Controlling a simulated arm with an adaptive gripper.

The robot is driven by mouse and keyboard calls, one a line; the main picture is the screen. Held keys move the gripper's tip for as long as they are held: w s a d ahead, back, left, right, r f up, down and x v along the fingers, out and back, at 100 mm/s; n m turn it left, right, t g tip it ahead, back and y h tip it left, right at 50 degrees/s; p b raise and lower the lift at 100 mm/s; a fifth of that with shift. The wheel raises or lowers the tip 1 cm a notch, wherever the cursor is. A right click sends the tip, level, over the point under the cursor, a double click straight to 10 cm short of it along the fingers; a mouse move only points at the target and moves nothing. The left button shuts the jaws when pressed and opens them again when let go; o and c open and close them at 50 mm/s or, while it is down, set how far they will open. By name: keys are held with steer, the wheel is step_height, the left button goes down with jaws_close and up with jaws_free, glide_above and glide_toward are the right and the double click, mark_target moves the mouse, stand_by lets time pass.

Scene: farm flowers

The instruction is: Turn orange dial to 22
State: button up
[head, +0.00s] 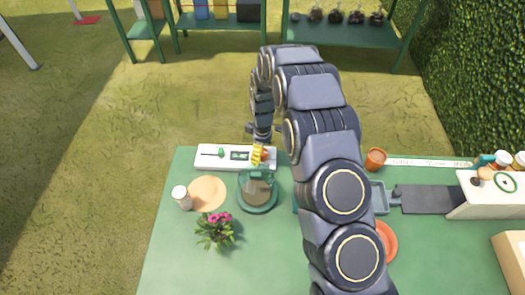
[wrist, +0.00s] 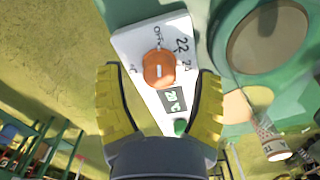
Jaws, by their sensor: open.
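The orange dial (wrist: 159,75) sits on a white control panel (wrist: 128,45), marked OFF, 22 and 24 around it. A short white mark shows on the dial's face; I cannot tell exactly which label it points at. A small display (wrist: 174,99) and a green knob (wrist: 180,127) are on the same panel. My gripper (wrist: 157,68) is open, its yellow fingers on either side of the dial with visible gaps. In the head view the panel (head: 205,164) lies at the table's far left edge, with my gripper (head: 259,153) over its right end, partly hiding the dial.
A green-rimmed glass vessel (head: 257,190) stands close in front of the panel. A round tan mat (head: 208,193), a white cup (head: 181,197) and a pink-flowered plant (head: 215,230) are to the left. A terracotta pot (head: 375,159) stands right of my arm. Grass lies beyond the table.

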steer(key=shift+f, duration=0.4)
steer(key=shift+c, duration=0.3)
jaws_close()
steer(key=shift+m, duration=0.4)
steer(key=m, duration=0.4)
steer(key=shift+m, duration=2.5)
